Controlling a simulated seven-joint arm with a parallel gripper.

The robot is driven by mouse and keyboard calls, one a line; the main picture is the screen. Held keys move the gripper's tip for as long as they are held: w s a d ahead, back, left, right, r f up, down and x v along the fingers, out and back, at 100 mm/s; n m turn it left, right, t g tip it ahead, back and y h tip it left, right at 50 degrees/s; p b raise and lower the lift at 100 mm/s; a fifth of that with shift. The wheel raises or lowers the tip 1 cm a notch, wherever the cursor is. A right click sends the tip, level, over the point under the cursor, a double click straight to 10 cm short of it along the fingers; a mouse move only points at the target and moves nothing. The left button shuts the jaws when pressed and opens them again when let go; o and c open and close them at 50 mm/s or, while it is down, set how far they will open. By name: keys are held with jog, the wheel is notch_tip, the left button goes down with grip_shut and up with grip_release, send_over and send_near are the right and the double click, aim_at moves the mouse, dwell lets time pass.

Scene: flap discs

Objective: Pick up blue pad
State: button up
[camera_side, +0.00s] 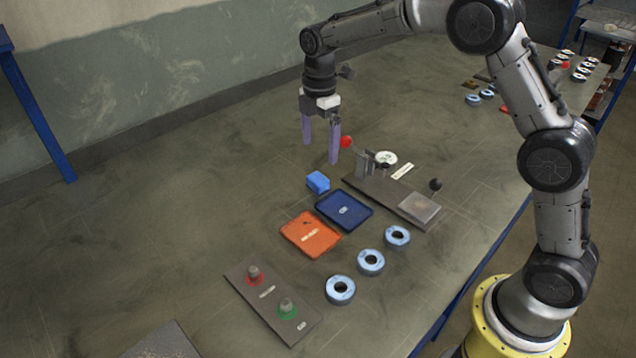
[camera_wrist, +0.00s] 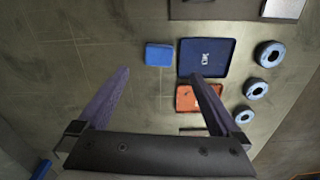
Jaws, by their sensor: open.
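The blue pad (camera_side: 318,182) is a small bright blue block lying on the table, just beyond the corner of the dark blue tray (camera_side: 330,214). In the wrist view the blue pad (camera_wrist: 159,55) lies left of the dark blue tray (camera_wrist: 184,72), clear of it. My gripper (camera_side: 320,154) has two long purple fingers and is open and empty, held above the table on the far side of the pad. In the wrist view my gripper's fingers (camera_wrist: 163,76) are spread apart, with the pad between and ahead of them. Nothing hides the pad.
An orange tray (camera_side: 296,240) lies beside the blue tray. Several light blue flap discs (camera_side: 371,262) lie to the right. A dark fixture plate (camera_side: 365,187) with a red knob (camera_side: 346,142) stands close to the gripper. A button panel (camera_side: 268,318) lies in front. The table's left side is clear.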

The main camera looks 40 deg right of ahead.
aim_at(318, 178)
jog(key=shift+w+a+f, duration=0.1)
jog(key=shift+f, duration=4.2)
jog(key=c, duration=1.4)
